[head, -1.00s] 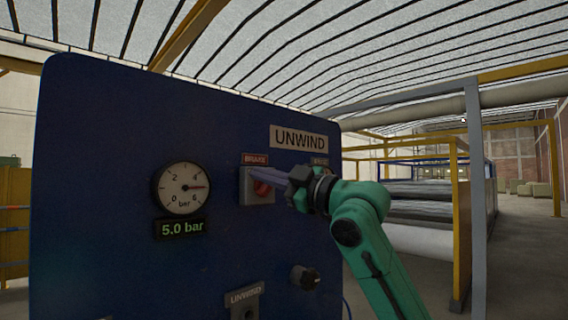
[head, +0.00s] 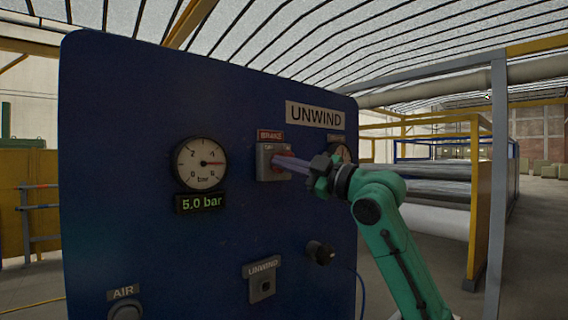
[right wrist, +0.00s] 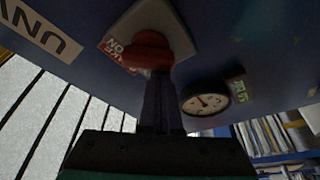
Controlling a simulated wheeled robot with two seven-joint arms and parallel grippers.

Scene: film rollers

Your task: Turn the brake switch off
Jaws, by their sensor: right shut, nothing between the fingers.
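The brake switch (head: 264,174) is a grey box with a red knob, under a red BRAKE label (head: 270,135) on the blue panel. My right gripper (head: 274,159) reaches in from the right, its shut, empty fingers in front of the knob and hiding part of it. In the right wrist view the red knob (right wrist: 148,51) is just beyond the fingertips (right wrist: 158,78). An ON marking shows beside it; I cannot tell whether the fingers touch the knob. My left gripper is not in view.
A pressure gauge (head: 200,164) sits left of the switch, above a 5.0 bar display (head: 199,203). A black knob (head: 320,252) and an UNWIND socket (head: 262,287) are lower on the panel. Another dial (head: 342,154) is partly hidden behind my right gripper.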

